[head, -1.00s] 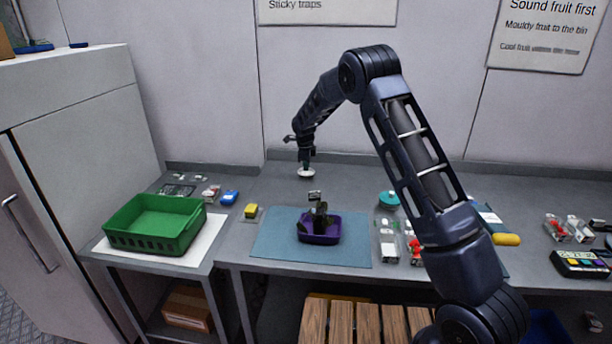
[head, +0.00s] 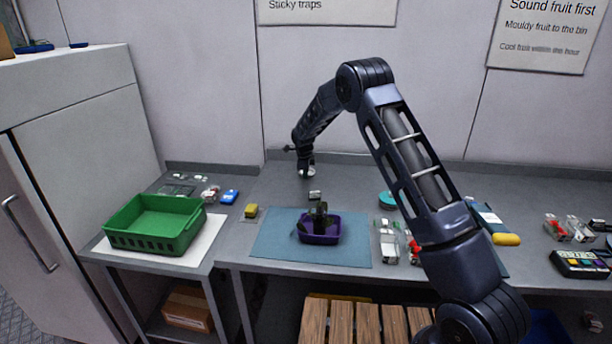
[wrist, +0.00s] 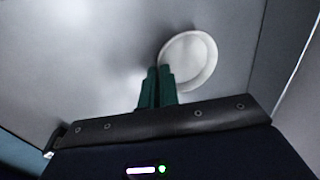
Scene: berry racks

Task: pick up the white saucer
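In the wrist view my gripper's green fingers (wrist: 159,72) are close together at the saucer's left rim. One finger overlaps the rim and the other is just outside it, so the gripper looks shut on the rim. I cannot tell whether the saucer is clear of the counter.
A purple tub (head: 320,238) with dark contents stands on a blue mat (head: 272,238) in front. A green crate (head: 150,232) is on the left table. A yellow block (head: 251,211) and a teal round thing (head: 386,198) lie nearby. The counter around the saucer is clear.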

